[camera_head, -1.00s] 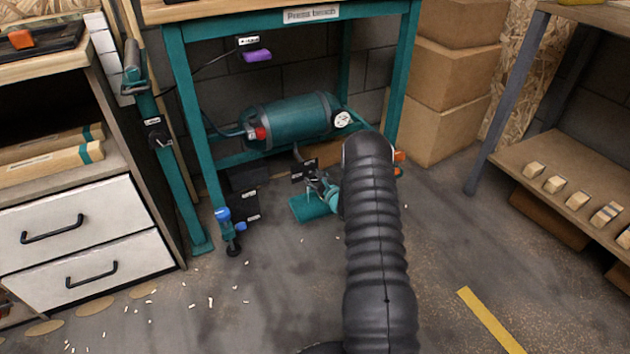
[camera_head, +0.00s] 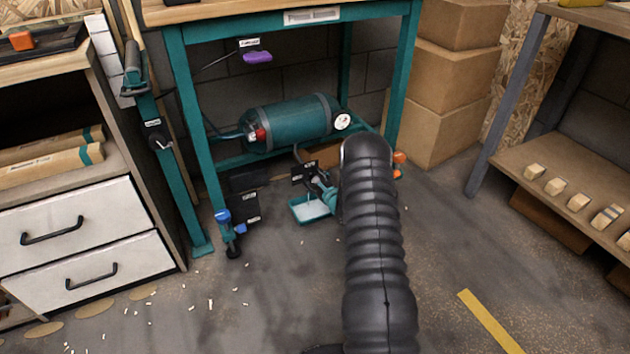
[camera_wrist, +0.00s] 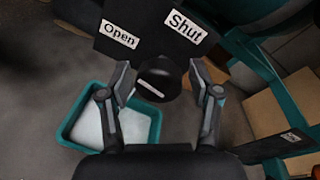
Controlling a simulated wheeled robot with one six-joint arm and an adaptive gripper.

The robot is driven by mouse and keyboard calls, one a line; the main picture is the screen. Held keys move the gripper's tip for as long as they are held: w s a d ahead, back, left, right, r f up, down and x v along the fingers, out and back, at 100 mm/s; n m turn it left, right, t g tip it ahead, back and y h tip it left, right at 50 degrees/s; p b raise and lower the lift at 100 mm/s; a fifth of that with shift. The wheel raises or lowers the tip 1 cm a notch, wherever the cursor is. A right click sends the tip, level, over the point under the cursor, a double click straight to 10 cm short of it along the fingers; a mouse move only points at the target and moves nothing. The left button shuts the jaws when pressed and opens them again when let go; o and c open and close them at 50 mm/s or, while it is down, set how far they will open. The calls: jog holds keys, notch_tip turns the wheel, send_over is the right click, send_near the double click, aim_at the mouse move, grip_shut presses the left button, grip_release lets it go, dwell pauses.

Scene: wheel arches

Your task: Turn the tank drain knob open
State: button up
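In the wrist view a round black knob (camera_wrist: 158,78) with a white mark stands on a black plate (camera_wrist: 145,45). The plate reads "Open" at the left and "Shut" at the right; the mark lies on the knob's lower left. The two fingers of my gripper (camera_wrist: 159,74) stand apart on either side of the knob, with narrow gaps seeming to show. The teal tank (camera_head: 288,123) lies under the bench. Below its drain, a teal tray (camera_head: 312,220) holds pale liquid, and a thin pale stream seems to fall into it.
The bench's teal legs (camera_head: 195,130) and lower rail surround the tank. Cardboard boxes (camera_head: 450,70) stand behind at the right, and a shelf with small blocks (camera_head: 550,165) at far right. White drawers (camera_head: 80,225) stand at the left. The floor in front is mostly open.

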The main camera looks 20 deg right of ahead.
jog(key=shift+s, duration=0.1)
jog(key=s+r, duration=0.1)
jog(key=s, duration=1)
jog(key=shift+s+d+r, duration=0.35)
jog(key=shift+d, duration=0.05)
